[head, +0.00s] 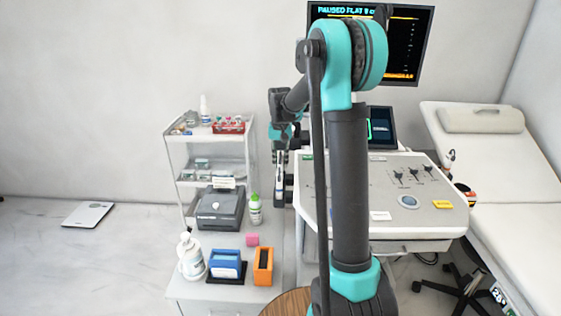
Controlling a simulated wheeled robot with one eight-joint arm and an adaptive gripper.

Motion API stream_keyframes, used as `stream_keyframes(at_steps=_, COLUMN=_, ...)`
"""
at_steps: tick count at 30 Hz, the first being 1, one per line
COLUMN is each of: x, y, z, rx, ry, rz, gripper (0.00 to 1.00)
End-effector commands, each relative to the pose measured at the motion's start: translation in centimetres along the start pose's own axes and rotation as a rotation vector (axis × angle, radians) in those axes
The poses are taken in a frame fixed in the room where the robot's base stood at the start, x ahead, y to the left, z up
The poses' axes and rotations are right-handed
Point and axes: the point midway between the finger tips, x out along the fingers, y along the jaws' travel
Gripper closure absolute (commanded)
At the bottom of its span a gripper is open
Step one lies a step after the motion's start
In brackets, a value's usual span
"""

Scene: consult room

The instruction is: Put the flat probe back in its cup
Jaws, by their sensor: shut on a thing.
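My gripper (281,196) hangs to the left of the ultrasound console (340,190), above the back of the counter. It is shut on a slim white item (280,165), which looks like the flat probe, held roughly upright between the dark fingers. The item is small and partly covered by the fingers. A white and dark probe-like thing (448,159) stands at the console's right edge, where its holder is too small to make out. I cannot pick out the flat probe's empty cup; my arm covers part of the console.
A counter (205,289) at the front left bears a pump bottle (191,257), a blue box (225,262), an orange holder (263,265), a green-capped bottle (255,210) and a grey device (220,208). A trolley (171,160) stands behind. A couch (520,180) is at right.

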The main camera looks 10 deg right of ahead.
Motion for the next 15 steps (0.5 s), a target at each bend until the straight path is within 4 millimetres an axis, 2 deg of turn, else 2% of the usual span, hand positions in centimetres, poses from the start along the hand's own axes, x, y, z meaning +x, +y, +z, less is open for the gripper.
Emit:
stream_keyframes(at_steps=7, x=0.02, y=0.00, z=0.00, rx=0.000, ry=0.000, rz=0.000, gripper=1.00)
stream_keyframes(at_steps=8, x=0.02, y=0.00, z=0.00, rx=0.000, ry=0.000, rz=0.000, gripper=0.78)
stream_keyframes(at_steps=13, x=0.02, y=0.00, z=0.00, rx=0.000, ry=0.000, rz=0.000, gripper=0.57)
stream_keyframes(at_steps=15, x=0.02, y=0.00, z=0.00, rx=0.000, ry=0.000, rz=0.000, gripper=0.55)
